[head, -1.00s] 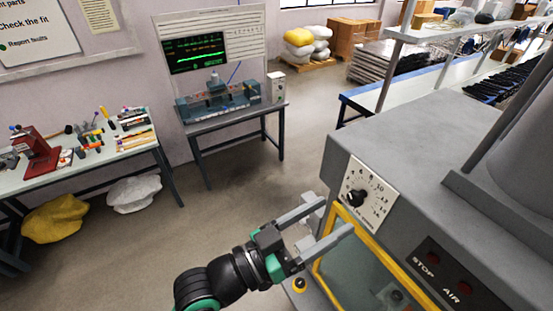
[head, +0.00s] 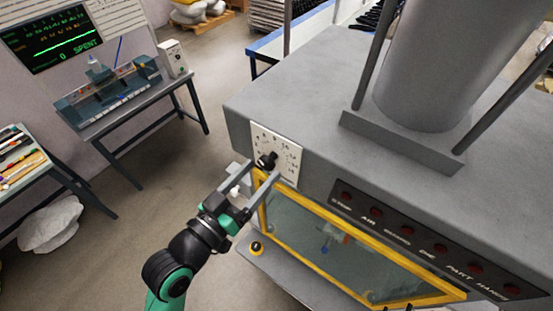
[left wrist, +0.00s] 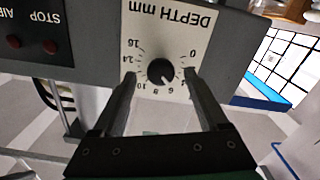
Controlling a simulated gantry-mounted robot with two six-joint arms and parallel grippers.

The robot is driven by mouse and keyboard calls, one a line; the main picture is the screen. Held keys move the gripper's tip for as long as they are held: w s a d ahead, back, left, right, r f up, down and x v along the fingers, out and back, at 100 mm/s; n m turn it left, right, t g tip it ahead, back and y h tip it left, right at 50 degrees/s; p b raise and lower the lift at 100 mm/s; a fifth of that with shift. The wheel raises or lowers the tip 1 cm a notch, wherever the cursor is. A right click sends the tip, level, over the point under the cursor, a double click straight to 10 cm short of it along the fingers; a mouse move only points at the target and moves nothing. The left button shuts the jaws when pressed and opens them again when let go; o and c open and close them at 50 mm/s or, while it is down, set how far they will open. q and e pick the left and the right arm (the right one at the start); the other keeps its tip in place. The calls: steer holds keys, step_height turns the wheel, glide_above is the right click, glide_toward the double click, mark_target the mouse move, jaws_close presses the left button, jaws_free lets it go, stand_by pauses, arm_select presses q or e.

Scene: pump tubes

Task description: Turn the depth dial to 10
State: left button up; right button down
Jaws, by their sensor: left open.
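The depth dial is a black round knob (head: 267,160) on a white number plate (head: 290,146), on the front face of the grey machine. In the left wrist view, the knob (left wrist: 160,71) and its plate (left wrist: 167,32) appear upside down, with the words "DEPTH mm" readable. The knob's pale mark seems to point near 6, but it is small. My left gripper (head: 260,169) is open at the dial. In the left wrist view, its fingers (left wrist: 160,80) stand on either side of the knob, with gaps to it.
A bench with a gauge fixture (head: 108,88) stands at the left.

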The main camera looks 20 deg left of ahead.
arm_select(q)
steer(key=shift+w+d, duration=0.15)
steer(key=shift+w, duration=0.55)
arm_select(e)
steer(key=shift+w+d+h, duration=0.2)
steer(key=shift+w+h, duration=0.1)
arm_select(q)
steer(key=shift+s, duration=0.1)
steer(key=shift+c, duration=0.4)
jaws_close()
